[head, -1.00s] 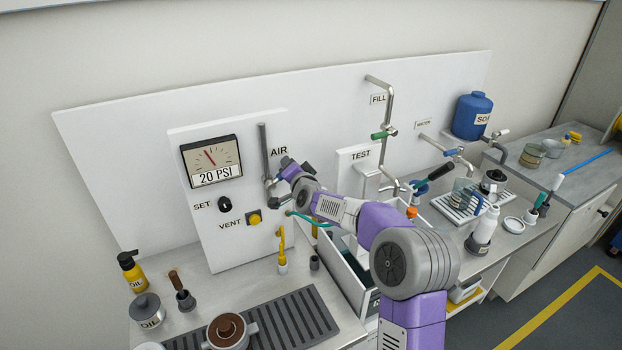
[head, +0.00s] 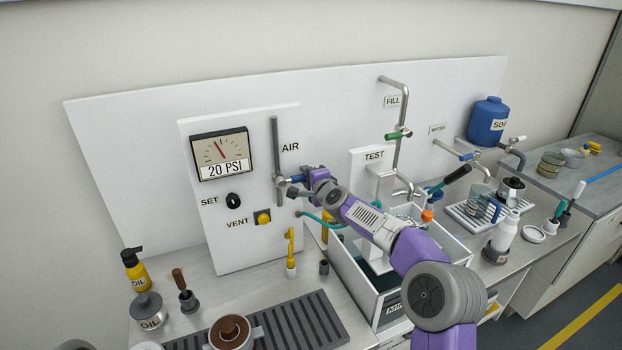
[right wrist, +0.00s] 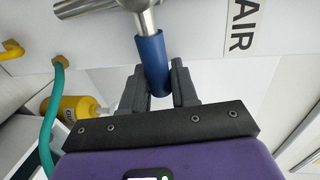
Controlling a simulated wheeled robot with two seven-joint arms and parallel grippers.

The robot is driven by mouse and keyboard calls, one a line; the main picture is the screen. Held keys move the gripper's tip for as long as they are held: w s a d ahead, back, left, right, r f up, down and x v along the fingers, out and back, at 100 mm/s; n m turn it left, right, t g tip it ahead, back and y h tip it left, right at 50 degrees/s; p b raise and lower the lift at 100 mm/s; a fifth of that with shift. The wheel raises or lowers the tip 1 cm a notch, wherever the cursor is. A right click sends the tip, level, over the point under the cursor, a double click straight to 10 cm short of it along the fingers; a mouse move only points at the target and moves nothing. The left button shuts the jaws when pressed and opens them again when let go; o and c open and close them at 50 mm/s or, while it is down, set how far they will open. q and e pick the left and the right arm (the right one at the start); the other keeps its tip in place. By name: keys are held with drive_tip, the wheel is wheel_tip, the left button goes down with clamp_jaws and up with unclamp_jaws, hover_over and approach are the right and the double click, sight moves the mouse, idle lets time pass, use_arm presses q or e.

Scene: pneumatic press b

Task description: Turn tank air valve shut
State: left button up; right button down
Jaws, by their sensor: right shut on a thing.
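The air valve's blue handle (right wrist: 153,66) sticks out from a metal pipe beside the AIR label (head: 290,147) on the white panel. In the head view the blue handle (head: 298,179) lies roughly level, pointing right from the vertical pipe (head: 277,150). My right gripper (right wrist: 158,84) is shut on the handle's end, one dark finger on each side. In the head view the right gripper (head: 305,184) covers part of the handle. A gauge (head: 221,153) on the panel reads 20 PSI. My left gripper is not in view.
Below the valve a teal hose (head: 322,219) leaves the panel. The SET knob (head: 233,200) and yellow VENT button (head: 263,217) sit to the left. A bin (head: 375,300) and a TEST stand (head: 373,156) are to the right. Bottles and a drip tray (head: 300,325) occupy the counter.

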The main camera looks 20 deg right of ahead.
idle(0.4)
drive_tip(key=c, duration=1)
unclamp_jaws()
drive_tip(key=shift+f, duration=0.1)
drive_tip(key=shift+s, duration=0.1)
drive_tip(key=shift+s+d, duration=0.1)
drive_tip(key=shift+s, duration=0.25)
drive_tip(key=a+b+v, duration=0.1)
drive_tip(key=b+v, duration=0.1)
drive_tip(key=v, duration=0.4)
drive_tip(key=shift+s+d, duration=0.35)
drive_tip(key=shift+d, duration=0.1)
drive_tip(key=shift+r, duration=0.2)
